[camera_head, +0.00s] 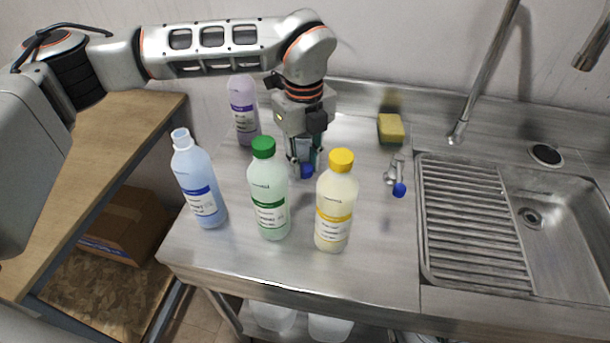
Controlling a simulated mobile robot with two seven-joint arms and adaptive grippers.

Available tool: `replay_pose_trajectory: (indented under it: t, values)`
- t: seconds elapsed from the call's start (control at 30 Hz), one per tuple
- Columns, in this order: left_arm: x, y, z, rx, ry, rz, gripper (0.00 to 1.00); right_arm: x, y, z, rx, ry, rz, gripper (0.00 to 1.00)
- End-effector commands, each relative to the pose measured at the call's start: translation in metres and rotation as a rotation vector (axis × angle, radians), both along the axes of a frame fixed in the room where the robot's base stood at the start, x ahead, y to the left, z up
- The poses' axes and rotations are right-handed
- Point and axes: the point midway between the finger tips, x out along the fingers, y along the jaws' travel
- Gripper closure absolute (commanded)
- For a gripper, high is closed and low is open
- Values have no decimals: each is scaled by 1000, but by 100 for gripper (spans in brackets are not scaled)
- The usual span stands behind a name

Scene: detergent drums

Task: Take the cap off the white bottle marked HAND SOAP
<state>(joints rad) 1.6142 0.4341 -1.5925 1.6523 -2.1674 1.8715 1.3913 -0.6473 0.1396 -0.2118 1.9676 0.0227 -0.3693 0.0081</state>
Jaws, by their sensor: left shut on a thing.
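I can read no HAND SOAP label on any bottle. A pale bottle with a green cap (268,200) and a pale yellow bottle with a yellow cap (335,208) stand upright at the front. A light blue bottle (197,182) with a pale top stands to their left. A lavender bottle (243,112) stands behind, its top partly hidden by my arm. My left gripper (306,168) points down behind the green-capped and yellow-capped bottles. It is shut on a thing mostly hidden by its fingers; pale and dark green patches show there. My right gripper is not in view.
A small blue piece (307,172) shows by the left fingertips. A metal tap with a blue end (399,190) and a yellow sponge (391,128) are to the right. A sink with a ribbed drainer (472,225) lies further right. The front right of the steel counter is clear.

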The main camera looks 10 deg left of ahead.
Motion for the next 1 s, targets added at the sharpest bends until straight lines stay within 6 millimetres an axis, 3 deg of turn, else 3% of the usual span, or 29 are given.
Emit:
replay_pose_trajectory:
  t: [0.3,0.7,0.73,0.8,1.0]
  values:
    - [-1,0,-40,0,3,-1,100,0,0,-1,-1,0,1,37]
    - [0,0,-45,0,1,-1,100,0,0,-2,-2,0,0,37]
    - [0,0,-45,0,1,-1,75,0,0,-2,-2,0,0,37]
    - [0,0,-45,0,1,-1,61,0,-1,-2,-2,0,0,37]
    - [0,0,-44,0,1,-1,61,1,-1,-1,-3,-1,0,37]
